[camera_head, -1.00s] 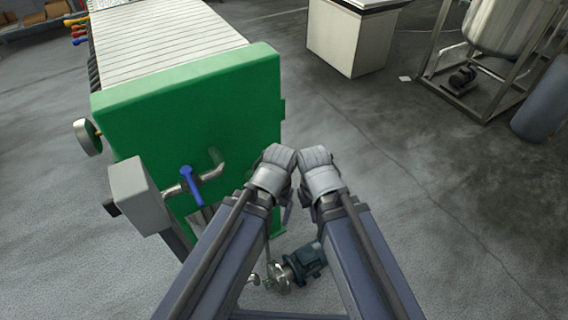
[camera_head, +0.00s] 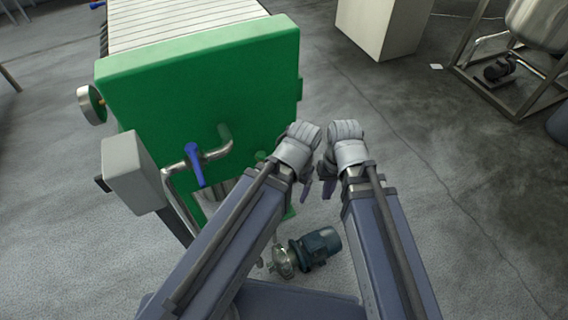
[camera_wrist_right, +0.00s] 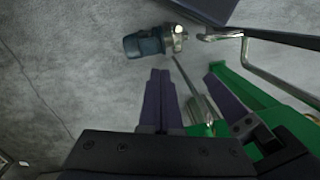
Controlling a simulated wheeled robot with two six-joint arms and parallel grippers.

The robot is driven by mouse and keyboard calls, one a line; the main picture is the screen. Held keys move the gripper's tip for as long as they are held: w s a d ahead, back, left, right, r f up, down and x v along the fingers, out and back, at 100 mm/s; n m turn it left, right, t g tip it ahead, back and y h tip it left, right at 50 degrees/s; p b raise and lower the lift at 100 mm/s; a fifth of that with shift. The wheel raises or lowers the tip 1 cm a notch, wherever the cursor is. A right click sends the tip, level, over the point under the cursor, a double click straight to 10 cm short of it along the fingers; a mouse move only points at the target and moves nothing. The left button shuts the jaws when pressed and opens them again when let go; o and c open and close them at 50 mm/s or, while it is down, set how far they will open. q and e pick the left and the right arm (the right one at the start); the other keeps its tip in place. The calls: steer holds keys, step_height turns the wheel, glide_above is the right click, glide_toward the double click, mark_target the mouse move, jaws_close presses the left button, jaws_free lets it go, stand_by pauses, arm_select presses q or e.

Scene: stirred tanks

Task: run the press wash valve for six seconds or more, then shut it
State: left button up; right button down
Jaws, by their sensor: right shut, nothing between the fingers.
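The valve with a blue lever (camera_head: 196,168) sits on a bent metal pipe at the front of the green press (camera_head: 205,85). The lever points downward, across the pipe. My right gripper (camera_head: 328,189) is shut and empty, right of the valve and apart from it. In the right wrist view its purple fingers (camera_wrist_right: 160,80) are together above the floor. My left gripper (camera_head: 306,190) hangs between the valve and my right gripper, apart from the lever. Its arm partly hides the lower press, and its jaw opening is unclear.
A grey box (camera_head: 130,168) stands on a post left of the valve. A blue motor pump (camera_head: 318,246) lies low below my arms; it also shows in the right wrist view (camera_wrist_right: 146,45). Open floor lies to the right, with a white cabinet (camera_head: 380,25) and a framed tank (camera_head: 540,25) behind.

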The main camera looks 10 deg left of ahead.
steer(key=w+a+f+m+y+b, duration=0.1)
steer(key=w+a+f+y+b, duration=0.25)
steer(key=w+y+b, duration=0.4)
steer(key=w+a+f+y+b, duration=0.2)
steer(key=w+f+y+b, duration=0.2)
steer(key=b, duration=0.6)
steer(key=w+d+r+y+b, duration=0.3)
steer(key=w+d+y+b, duration=0.1)
steer(key=w+y+b, duration=0.1)
steer(key=s+a+f+b, duration=0.2)
steer(key=s+a, duration=0.1)
steer(key=a, duration=1)
steer(key=shift+s, duration=0.2)
steer(key=shift+h, duration=0.25)
